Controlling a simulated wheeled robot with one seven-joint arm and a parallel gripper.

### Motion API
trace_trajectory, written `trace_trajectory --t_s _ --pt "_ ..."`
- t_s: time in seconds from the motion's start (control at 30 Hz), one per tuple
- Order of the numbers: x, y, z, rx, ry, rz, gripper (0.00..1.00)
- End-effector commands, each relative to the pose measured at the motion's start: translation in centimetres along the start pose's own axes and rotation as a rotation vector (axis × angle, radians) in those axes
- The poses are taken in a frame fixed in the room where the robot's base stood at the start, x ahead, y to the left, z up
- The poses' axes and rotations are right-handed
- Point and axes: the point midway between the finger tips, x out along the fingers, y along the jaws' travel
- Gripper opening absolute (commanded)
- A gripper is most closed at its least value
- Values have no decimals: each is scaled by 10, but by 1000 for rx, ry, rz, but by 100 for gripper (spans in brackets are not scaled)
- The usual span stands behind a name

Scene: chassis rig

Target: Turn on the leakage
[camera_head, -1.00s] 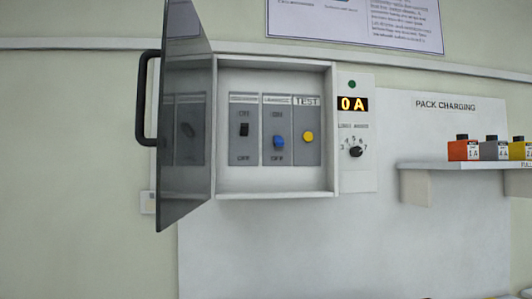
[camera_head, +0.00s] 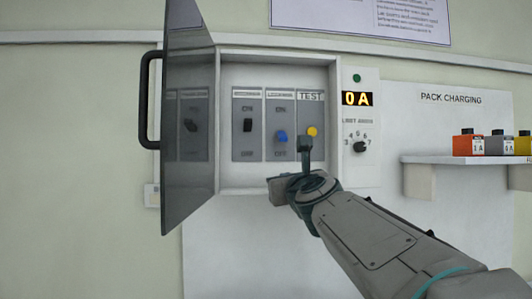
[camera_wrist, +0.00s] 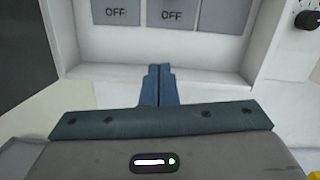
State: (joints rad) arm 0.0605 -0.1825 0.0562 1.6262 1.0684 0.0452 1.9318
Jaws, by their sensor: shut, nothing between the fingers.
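The leakage switch is the blue-tipped toggle (camera_head: 281,137) on the middle grey panel (camera_head: 279,108) inside the open wall box (camera_head: 274,66). It sits between the ON and OFF marks; I cannot tell its tilt surely. My gripper (camera_head: 306,143) is in front of the box, to the right of the blue toggle and just below the yellow test button (camera_head: 312,132). In the wrist view its blue-grey fingers (camera_wrist: 158,72) are together and empty. There, only the lower panel edges with two OFF labels (camera_wrist: 116,14) show; the toggles are out of view.
A black toggle (camera_head: 248,125) is on the left panel. The box's dark glass door (camera_head: 188,110) stands open at left. At right are the 0 A display (camera_head: 357,99), a black dial (camera_head: 360,147) and a shelf (camera_head: 430,158) with coloured packs (camera_head: 468,145).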

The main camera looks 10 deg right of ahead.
Motion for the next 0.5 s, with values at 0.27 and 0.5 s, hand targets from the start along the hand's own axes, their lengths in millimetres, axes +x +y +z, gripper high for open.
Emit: trace_trajectory --t_s 0.27,0.5 --pt "4 -11 20 158 -47 -42 0" --pt "5 -11 19 154 -45 -40 0"
